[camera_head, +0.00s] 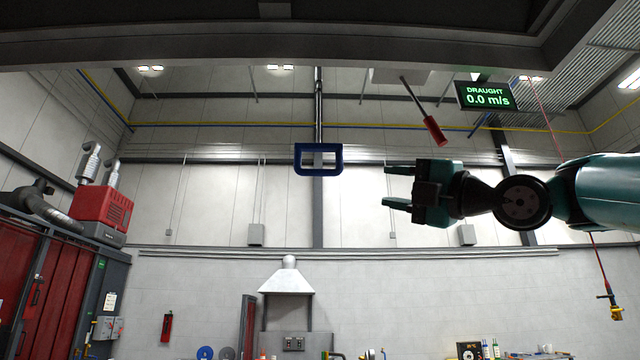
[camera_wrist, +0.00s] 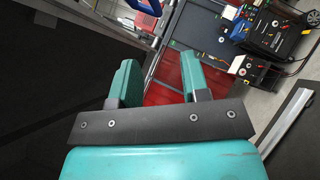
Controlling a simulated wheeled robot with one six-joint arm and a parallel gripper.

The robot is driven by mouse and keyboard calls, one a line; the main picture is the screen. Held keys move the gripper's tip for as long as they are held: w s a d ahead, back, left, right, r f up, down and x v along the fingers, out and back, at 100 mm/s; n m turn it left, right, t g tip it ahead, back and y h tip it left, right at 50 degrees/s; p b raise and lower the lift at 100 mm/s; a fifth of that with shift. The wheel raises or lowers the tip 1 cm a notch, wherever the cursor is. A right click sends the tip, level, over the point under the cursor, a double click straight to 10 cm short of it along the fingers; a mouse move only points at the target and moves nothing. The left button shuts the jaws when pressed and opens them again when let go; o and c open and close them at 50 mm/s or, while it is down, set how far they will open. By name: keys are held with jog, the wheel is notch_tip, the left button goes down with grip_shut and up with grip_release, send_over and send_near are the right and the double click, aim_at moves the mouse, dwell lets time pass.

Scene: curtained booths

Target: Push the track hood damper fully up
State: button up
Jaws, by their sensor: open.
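A lever with a red grip (camera_head: 436,131) hangs on a thin dark rod from a pale plate under the dark overhead structure in the head view; it looks like the damper lever. It slants down to the right. My gripper (camera_head: 388,186) is open and empty, pointing left, lower in the picture than the red grip and apart from it. In the wrist view my gripper (camera_wrist: 156,75) shows two teal fingers spread with nothing between them. I cannot make out the red grip in the wrist view.
A blue rectangular handle (camera_head: 318,171) hangs left of my gripper. A lit draught display (camera_head: 485,95) reads 0.0 m/s at upper right. A red cord (camera_head: 597,260) hangs at the right. A dark overhead frame (camera_head: 200,45) spans the top. Red curtains (camera_head: 65,290) stand at left.

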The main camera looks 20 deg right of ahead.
aim_at(324, 171)
jog(key=p+x, duration=0.3)
jog(key=x, duration=0.2)
jog(key=p+x, duration=0.4)
jog(key=x, duration=0.1)
jog(key=r+p+x, duration=0.1)
jog(key=p+x, duration=0.2)
jog(key=x, duration=0.3)
jog(key=shift+s+p, duration=0.2)
jog(key=shift+p, duration=0.2)
jog(key=shift+w+a+r, duration=0.1)
jog(key=shift+w+a, duration=0.15)
jog(key=shift+w, duration=0.25)
grip_shut()
jog(key=shift+r, duration=0.1)
